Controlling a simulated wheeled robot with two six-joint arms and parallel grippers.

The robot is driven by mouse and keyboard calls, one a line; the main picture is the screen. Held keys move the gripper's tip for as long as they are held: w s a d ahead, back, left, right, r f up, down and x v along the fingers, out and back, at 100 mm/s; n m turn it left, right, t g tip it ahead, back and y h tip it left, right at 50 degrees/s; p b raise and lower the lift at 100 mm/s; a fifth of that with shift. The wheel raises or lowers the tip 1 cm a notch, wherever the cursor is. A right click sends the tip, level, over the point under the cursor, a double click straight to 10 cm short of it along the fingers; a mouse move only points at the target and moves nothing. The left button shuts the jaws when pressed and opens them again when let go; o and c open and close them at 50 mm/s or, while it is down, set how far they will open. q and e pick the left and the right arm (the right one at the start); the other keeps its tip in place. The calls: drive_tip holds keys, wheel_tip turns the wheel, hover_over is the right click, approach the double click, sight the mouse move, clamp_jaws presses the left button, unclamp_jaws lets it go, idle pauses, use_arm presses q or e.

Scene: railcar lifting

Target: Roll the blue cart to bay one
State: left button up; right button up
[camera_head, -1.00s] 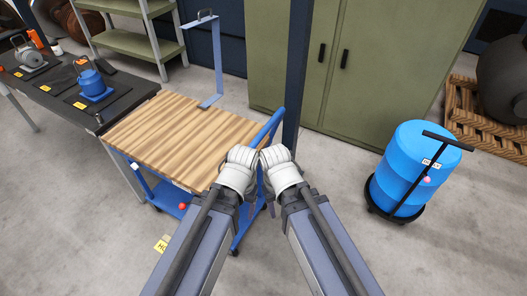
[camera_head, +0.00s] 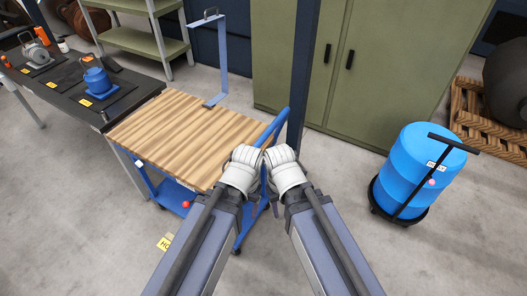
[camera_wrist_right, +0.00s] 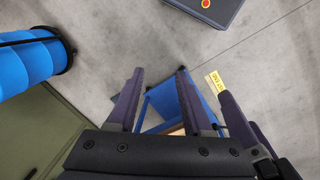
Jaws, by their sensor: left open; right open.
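The blue cart has a wooden top (camera_head: 185,135) and a raised blue handle (camera_head: 273,128) at its right end. It stands on the floor left of centre in the head view. My left gripper (camera_head: 244,158) and right gripper (camera_head: 279,158) are side by side at the handle, and both are open. Their pale wrists hide the fingertips and part of the handle in the head view. In the right wrist view my right fingers (camera_wrist_right: 157,88) are apart, with blue cart frame (camera_wrist_right: 162,98) showing behind and between them. I cannot tell whether they touch the handle. No sign for bay one is readable.
A dark bench (camera_head: 60,90) with a blue device (camera_head: 95,80) stands close to the cart's left. A blue post (camera_head: 301,70) and green cabinet (camera_head: 375,60) are behind. A blue drum on a dolly (camera_head: 410,170) stands right. A yellow marking (camera_head: 165,242) lies near the cart. Floor at front right is clear.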

drive_tip(key=shift+o, duration=1.1)
drive_tip(key=w+a+f+m+t+y+b, duration=0.1)
drive_tip(key=w+a+f+y+b, duration=0.2)
drive_tip(key=w+a+f+b, duration=0.1)
drive_tip(key=shift+w+f+y+b, duration=0.3)
drive_tip(key=shift+w+f+b, duration=0.45)
drive_tip(key=shift+b, duration=0.3)
drive_tip(key=m+t+y+b, duration=0.7)
drive_tip(key=m+t+b, duration=0.5)
drive_tip(key=m, duration=0.1)
approach(267, 134)
drive_tip(key=w+f, duration=0.2)
drive_tip(key=w, duration=0.1)
drive_tip(key=shift+a+r+b+x, duration=0.15)
drive_tip(key=shift+b+x, duration=0.35)
drive_tip(key=shift+x, duration=1.7)
drive_tip(key=shift+a+r+b+x, duration=0.15)
drive_tip(key=shift+b+x, duration=0.3)
drive_tip(key=shift+x, duration=1.7)
drive_tip(key=shift+s, duration=0.25)
clamp_jaws()
